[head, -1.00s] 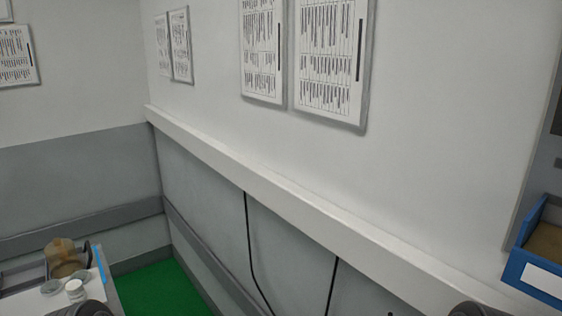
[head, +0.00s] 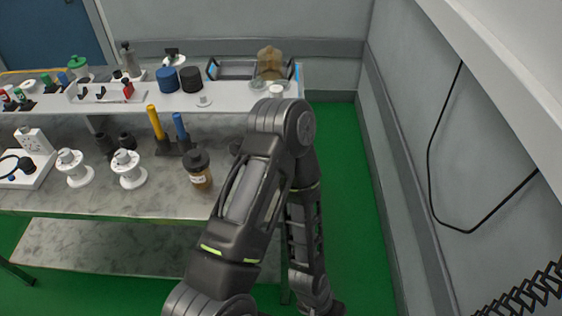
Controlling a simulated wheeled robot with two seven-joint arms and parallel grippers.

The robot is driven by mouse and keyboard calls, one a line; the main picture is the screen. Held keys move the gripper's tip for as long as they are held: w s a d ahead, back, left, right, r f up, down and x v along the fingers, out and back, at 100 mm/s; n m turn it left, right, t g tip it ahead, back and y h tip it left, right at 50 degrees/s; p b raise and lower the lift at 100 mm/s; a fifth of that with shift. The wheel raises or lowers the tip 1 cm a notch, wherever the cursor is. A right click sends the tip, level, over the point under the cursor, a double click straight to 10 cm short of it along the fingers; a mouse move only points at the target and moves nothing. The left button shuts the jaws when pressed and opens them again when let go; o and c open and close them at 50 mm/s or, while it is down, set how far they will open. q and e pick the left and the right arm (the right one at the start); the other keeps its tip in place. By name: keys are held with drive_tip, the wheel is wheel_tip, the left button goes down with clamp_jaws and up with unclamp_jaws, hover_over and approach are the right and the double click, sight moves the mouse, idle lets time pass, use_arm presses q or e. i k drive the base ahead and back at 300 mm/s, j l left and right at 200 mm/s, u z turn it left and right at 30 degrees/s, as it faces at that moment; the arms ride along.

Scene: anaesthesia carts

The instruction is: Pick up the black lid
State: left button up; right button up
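A black, round, lid-like piece (head: 191,79) stands on the white raised shelf (head: 225,98), right beside a similar blue piece (head: 167,80). A brown bottle (head: 199,172) with a dark cap stands lower on the grey worktop, so I cannot tell for sure which one is the black lid. One of my arms, which looks like the left, rises from the bottom, bends near the shelf's right end and folds back down. I make out no gripper fingers at its lower end. My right gripper is not in view.
White spools (head: 128,170) and yellow and blue upright handles (head: 181,132) stand on the worktop. A dark tray (head: 232,69), a tan object (head: 270,63) and small jars are at the shelf's right. Green floor (head: 345,180) lies clear between the table and the right wall.

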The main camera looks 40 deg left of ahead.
sight(234, 146)
drive_tip(key=u, duration=1.45)
drive_tip(key=i+z, duration=0.15)
drive_tip(key=z, duration=0.35)
drive_tip(key=l+z, duration=0.1)
drive_tip(key=z, duration=0.35)
drive_tip(key=i+j+u, duration=0.15)
drive_tip(key=i, duration=0.15)
